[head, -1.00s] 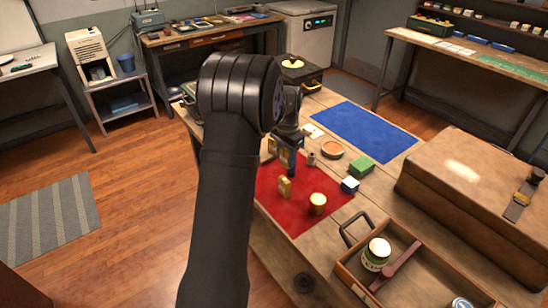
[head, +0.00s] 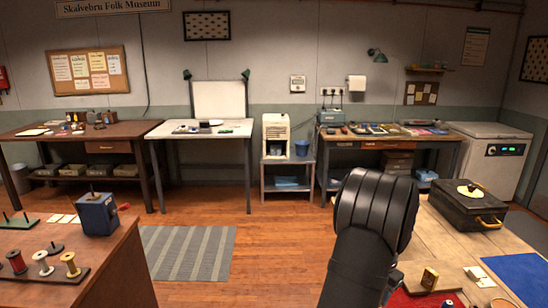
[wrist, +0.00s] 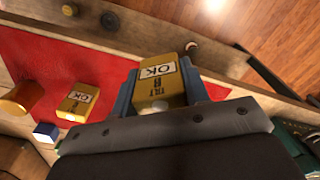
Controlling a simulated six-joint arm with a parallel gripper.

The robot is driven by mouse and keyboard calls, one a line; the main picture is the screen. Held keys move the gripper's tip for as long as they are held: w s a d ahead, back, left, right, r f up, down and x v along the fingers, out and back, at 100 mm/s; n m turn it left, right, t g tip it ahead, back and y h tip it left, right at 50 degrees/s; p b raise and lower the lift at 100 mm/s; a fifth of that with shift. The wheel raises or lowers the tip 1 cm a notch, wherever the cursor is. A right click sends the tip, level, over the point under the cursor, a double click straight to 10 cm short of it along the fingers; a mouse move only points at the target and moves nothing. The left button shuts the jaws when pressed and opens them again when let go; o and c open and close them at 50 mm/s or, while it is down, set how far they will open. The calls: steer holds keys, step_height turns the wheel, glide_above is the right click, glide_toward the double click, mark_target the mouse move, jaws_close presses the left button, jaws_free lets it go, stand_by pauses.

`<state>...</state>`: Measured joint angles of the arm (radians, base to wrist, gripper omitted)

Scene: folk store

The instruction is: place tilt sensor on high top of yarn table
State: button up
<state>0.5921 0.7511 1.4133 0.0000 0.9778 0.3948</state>
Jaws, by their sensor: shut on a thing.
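My gripper (wrist: 158,88) is shut on a yellow block (wrist: 158,74) with a white "OK" label, taken to be the tilt sensor, in the wrist view. Blue fingers grip its two sides, over or beside a red mat (wrist: 110,62). In the head view my arm shows but the gripper does not. A table with yarn or thread spools (head: 68,262) stands at the left, with a blue box (head: 97,214) on its top.
The workbench (head: 440,240) at right carries a black case (head: 468,205) and a blue mat (head: 520,275). A gold cylinder (wrist: 22,98) and a blue-white box (wrist: 46,132) are near the second block. Open floor with a striped rug (head: 187,255) lies between the tables.

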steer(key=a+f+n, duration=0.3)
steer(key=a+n, duration=0.1)
steer(key=a, duration=0.7)
steer(key=a+f+n, duration=0.3)
steer(key=a+n, duration=0.1)
steer(key=a, duration=0.7)
steer(key=a+f+n, duration=0.3)
steer(key=a, duration=0.7)
step_height(320, 180, up, 21)
steer(key=s+d+m, duration=0.2)
steer(key=d+m, duration=0.2)
steer(key=d, duration=1)
steer(key=s+d+m, duration=0.2)
steer(key=d+m, duration=0.3)
steer(key=d, duration=0.9)
steer(key=s+d+m, duration=0.9)
steer(key=s+d, duration=1.3)
steer(key=d, duration=0.1)
steer(key=w+f, duration=0.3)
steer(key=f, duration=0.1)
steer(key=w+a+f, duration=0.1)
steer(key=w+f, duration=0.7)
steer(key=shift+w+a+f, duration=0.15)
steer(key=shift+f, duration=0.05)
steer(key=shift+w+f, duration=0.3)
steer(key=shift+w, duration=0.05)
steer(key=shift+f, duration=1.85)
